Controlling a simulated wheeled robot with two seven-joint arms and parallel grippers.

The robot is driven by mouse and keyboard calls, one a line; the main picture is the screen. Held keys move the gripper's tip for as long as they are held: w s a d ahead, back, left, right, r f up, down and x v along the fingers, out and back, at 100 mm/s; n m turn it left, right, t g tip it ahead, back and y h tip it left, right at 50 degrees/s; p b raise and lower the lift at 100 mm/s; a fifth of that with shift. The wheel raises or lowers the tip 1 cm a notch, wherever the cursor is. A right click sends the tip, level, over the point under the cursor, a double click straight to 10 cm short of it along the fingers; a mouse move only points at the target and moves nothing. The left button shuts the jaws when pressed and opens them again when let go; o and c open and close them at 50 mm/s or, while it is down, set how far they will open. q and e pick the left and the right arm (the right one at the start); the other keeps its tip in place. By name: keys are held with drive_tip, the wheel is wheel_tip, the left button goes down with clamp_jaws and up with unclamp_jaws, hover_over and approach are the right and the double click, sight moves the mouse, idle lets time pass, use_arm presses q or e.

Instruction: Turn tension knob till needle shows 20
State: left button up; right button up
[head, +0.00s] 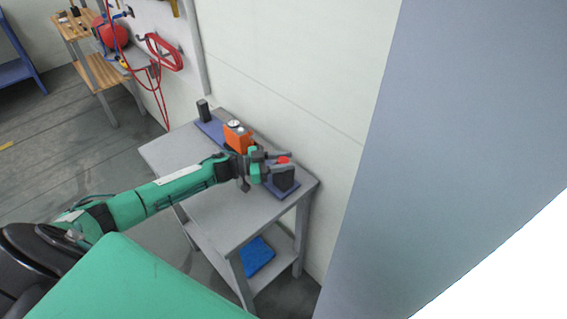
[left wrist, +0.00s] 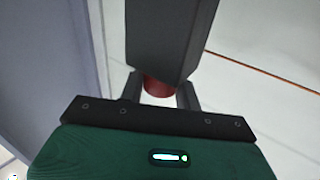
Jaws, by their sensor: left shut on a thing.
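The red tension knob (head: 283,160) sits at the dark block (head: 284,179) on the right end of the bench device. It also shows as a dark red cylinder (left wrist: 158,88) in the left wrist view, partly hidden by a dark grey block (left wrist: 168,40). My left gripper (head: 280,161) is at the knob and shut on it, one finger on each side. The orange unit (head: 238,137) with a round white dial (head: 234,124) on top stands mid-device. The needle is too small to read. My right gripper is not in view.
The device's blue base (head: 213,131) lies along the back of a grey table (head: 170,152) against a white wall. A blue item (head: 257,256) rests on its lower shelf. A grey-blue panel (head: 430,130) fills the right. The table's front left is clear.

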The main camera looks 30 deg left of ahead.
use_arm(q)
drive_tip(key=o, duration=1)
drive_tip(key=shift+c, duration=0.2)
drive_tip(key=b+v, duration=0.4)
drive_tip(key=v, duration=0.9)
drive_tip(key=shift+s+a, duration=0.2)
drive_tip(key=shift+a, duration=0.15)
